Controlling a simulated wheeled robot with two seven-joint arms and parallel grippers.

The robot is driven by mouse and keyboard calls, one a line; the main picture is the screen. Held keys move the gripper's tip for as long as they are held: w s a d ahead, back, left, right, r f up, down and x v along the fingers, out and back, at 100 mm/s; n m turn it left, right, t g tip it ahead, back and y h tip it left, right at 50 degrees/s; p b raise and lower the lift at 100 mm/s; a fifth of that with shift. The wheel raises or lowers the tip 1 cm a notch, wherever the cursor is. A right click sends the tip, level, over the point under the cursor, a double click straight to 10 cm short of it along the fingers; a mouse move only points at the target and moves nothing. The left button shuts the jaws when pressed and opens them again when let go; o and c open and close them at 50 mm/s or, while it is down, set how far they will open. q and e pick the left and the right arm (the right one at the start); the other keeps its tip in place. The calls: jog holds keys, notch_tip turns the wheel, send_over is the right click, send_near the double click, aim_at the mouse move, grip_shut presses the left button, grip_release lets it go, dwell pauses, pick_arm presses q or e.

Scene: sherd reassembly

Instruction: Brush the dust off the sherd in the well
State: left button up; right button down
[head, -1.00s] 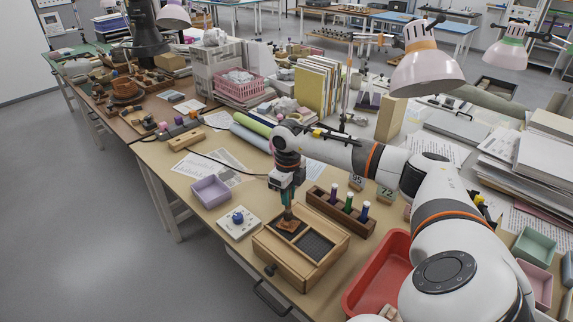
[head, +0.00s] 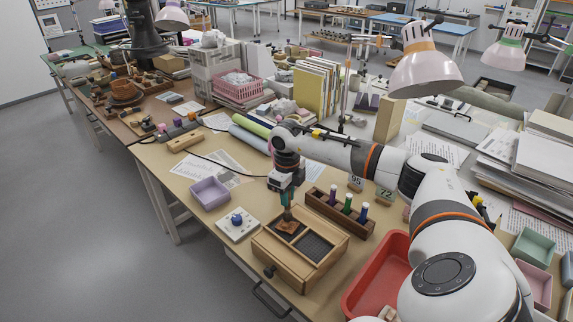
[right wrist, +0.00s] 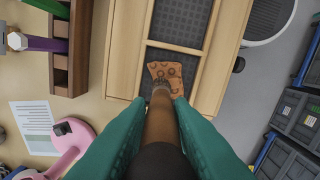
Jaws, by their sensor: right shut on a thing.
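The sherd (right wrist: 167,75) is a terracotta piece with dark ring marks. It lies in one well of the wooden box (head: 274,262), on a dark lining, and also shows in the head view (head: 287,226). My right gripper (head: 286,200) is shut on a brush (right wrist: 160,122) with a brown handle, between teal fingers. Part of the sherd is hidden behind the brush. I cannot make out dust clearly. My left gripper is not in view.
The box's other well (head: 315,246) is empty, with a dark lining. A wooden rack (head: 340,213) with several coloured tubes stands right of it. A white pad with a blue knob (head: 237,219), a lilac tray (head: 210,193) and a red tray (head: 378,276) stand close by.

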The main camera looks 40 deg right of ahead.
jog(key=shift+r, duration=0.1)
jog(key=shift+r+p, duration=2.1)
jog(key=shift+r, duration=0.8)
jog(key=shift+w+r+p, duration=0.1)
jog(key=shift+r+p, duration=1)
jog(key=shift+r, duration=0.5)
jog(key=shift+a+f, duration=0.1)
